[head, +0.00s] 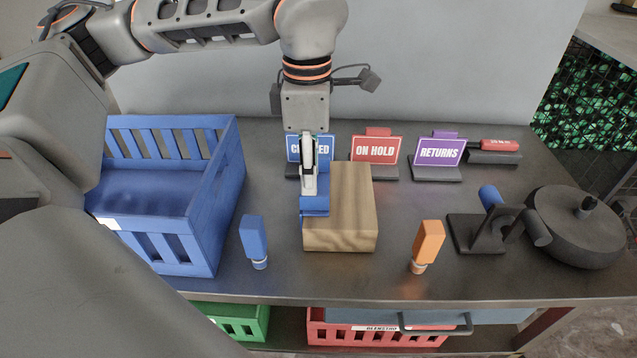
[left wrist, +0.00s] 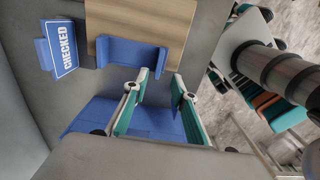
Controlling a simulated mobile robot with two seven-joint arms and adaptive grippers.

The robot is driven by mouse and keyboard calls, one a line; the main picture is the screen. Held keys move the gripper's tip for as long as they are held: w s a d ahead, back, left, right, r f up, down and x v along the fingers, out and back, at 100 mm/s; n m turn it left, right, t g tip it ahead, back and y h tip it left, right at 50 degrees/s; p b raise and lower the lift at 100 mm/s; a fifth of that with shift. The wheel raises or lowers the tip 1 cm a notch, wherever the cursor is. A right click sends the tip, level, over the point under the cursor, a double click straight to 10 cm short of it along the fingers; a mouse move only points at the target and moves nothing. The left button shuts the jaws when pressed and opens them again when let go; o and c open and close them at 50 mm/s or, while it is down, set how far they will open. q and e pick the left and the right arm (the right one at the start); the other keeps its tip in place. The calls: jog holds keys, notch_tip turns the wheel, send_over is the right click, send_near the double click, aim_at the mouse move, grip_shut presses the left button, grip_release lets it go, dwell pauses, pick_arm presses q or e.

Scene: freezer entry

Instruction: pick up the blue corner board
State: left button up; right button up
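The blue corner board (head: 315,205) is at the left edge of a wooden block (head: 350,215) in the head view. In the left wrist view the board (left wrist: 125,54) lies along the block's edge (left wrist: 150,18). My left gripper (head: 309,190) is over the board in the head view, pointing down. In the left wrist view its two fingers (left wrist: 160,76) are apart, with the tips close to one end of the board. Whether they touch it I cannot tell. Nothing is held between the fingers. My right gripper is not in view.
A blue crate (head: 193,247) stands left of the block. CHECKED (head: 325,150), ON HOLD (head: 375,150) and RETURNS (head: 438,153) signs stand behind. A blue marker (head: 254,238) and an orange one (head: 428,240) stand in front. A tape dispenser (head: 480,228) and round dark object (head: 578,230) are right.

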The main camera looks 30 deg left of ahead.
aim_at(310, 197)
pick_arm(q)
jog(key=shift+s+f, duration=0.1)
jog(key=shift+f, duration=0.75)
jog(key=f, duration=0.5)
jog(key=shift+w+a, duration=0.15)
jog(key=shift+w, duration=0.1)
jog(key=shift+r, duration=0.1)
grip_shut()
